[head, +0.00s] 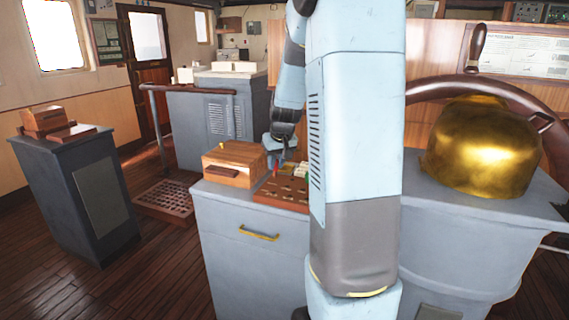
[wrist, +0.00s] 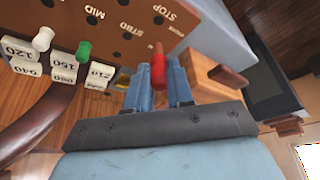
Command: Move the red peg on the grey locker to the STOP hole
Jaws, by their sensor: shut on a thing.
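The red peg (wrist: 158,72) is between the two fingers of my gripper (wrist: 159,82) in the wrist view, beside the edge of the peg board (wrist: 115,25). The gripper is shut on it. In the head view the red peg (head: 275,169) shows as a small spot below my gripper (head: 279,158), over the far left part of the board (head: 283,192) on the grey locker (head: 245,215). The STOP hole (wrist: 158,20) shows bare near the STOP lettering in the wrist view. I cannot tell whether the peg's lower end touches anything.
A white peg (wrist: 43,38) and a green peg (wrist: 84,49) stand near number tiles (wrist: 62,72). A wooden box (head: 233,160) sits left of the board, close to my gripper. A brass binnacle hood (head: 482,148) and ship's wheel (head: 470,88) stand to the right.

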